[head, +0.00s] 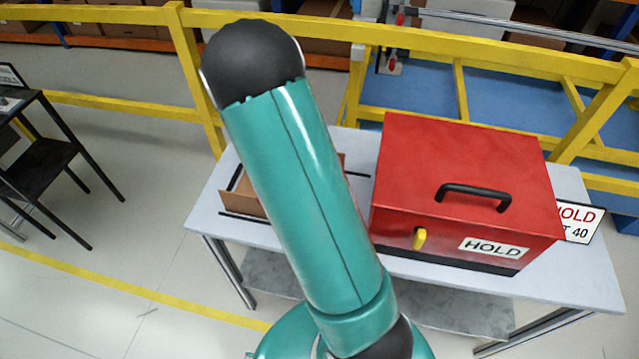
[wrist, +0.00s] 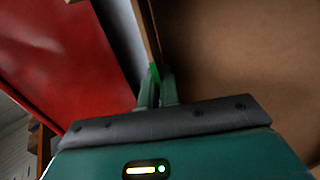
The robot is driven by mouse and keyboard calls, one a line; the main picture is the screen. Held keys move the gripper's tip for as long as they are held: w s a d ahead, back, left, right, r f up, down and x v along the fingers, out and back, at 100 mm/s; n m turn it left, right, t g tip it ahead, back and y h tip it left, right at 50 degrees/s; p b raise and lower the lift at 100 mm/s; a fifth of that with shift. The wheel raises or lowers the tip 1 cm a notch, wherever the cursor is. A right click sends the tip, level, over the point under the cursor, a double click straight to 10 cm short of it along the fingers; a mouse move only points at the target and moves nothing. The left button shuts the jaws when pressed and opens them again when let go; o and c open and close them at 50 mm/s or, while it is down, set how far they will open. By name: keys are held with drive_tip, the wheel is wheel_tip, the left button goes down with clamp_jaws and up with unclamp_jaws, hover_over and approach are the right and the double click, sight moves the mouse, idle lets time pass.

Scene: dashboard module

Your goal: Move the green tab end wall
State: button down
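The end wall (wrist: 149,34) is a thin brown board seen nearly edge-on in the wrist view, with a bright green tab (wrist: 154,72) at its near end. My gripper (wrist: 158,76) has its two green fingers close together, one on each side of the tab, and looks shut on it. In the head view a brown cardboard box (head: 238,203) lies on the table, left of the red case. My arm hides most of that box, and my gripper does not show there.
A red case (head: 460,170) with a black handle, yellow latch and HOLD label fills the table's right part; its side (wrist: 60,60) is close on the left in the wrist view. A brown panel (wrist: 240,60) is on the right. Yellow railing (head: 420,38) stands behind the grey table (head: 213,210).

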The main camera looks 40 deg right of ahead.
idle(0.4)
drive_tip(key=c, duration=1.6)
unclamp_jaws()
drive_tip(key=v, duration=1.3)
drive_tip(key=shift+w+a+r, duration=0.15)
drive_tip(key=shift+w+a, duration=0.05)
drive_tip(key=shift+w, duration=0.1)
drive_tip(key=shift+c, duration=0.4)
